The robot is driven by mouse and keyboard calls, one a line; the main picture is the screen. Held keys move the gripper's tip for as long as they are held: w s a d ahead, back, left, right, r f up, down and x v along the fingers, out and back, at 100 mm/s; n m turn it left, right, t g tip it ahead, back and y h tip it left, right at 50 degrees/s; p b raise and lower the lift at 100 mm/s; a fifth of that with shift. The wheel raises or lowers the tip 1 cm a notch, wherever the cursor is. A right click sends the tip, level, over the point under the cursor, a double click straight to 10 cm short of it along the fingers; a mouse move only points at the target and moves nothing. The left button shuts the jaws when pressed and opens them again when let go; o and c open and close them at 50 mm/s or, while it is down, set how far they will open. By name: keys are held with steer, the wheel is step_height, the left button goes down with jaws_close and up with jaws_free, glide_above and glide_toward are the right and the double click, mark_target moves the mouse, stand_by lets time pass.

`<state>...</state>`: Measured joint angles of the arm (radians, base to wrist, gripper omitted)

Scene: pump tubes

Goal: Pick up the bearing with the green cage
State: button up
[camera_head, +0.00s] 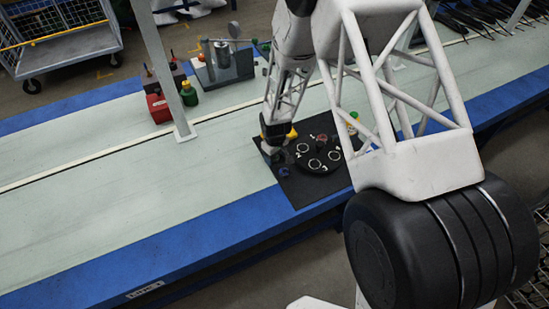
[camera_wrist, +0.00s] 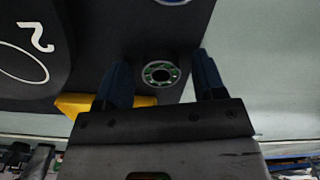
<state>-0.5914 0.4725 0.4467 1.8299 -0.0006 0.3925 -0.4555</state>
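The bearing with the green cage (camera_wrist: 148,75) lies flat on the black mat (camera_wrist: 115,25) in the wrist view, a small ring with a dark hole and green around it. My gripper (camera_wrist: 162,62) is open, its two dark blue fingers apart on the left and right of the bearing in the picture. I see nothing held, and cannot tell the height of the fingertips above the mat. In the head view my gripper (camera_head: 275,140) is over the mat's far left corner, and the green-caged bearing cannot be made out there.
A bearing with blue (camera_wrist: 173,1) is cut off at the wrist view's top edge; a blue bearing also shows in the head view (camera_head: 283,172). A yellow object (camera_wrist: 80,104) is beside the left finger. A round black plate with numbered circles (camera_head: 318,155) is right of my gripper.

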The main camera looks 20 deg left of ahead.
mark_target(275, 158)
steer(key=c, duration=0.9)
steer(key=shift+o, duration=0.2)
steer(key=shift+r, duration=0.1)
steer(key=shift+r, duration=1)
steer(key=shift+s+d+r, duration=0.1)
steer(key=shift+s+r, duration=0.1)
steer(key=shift+r, duration=0.55)
steer(key=s+d, duration=0.2)
steer(key=s, duration=0.2)
steer(key=s+d+r, duration=0.1)
steer(key=s+d, duration=0.2)
steer(key=s, duration=0.1)
steer(key=s+d, duration=0.3)
steer(key=s, duration=0.2)
steer(key=shift+d+r, duration=0.15)
steer(key=shift+d, duration=0.1)
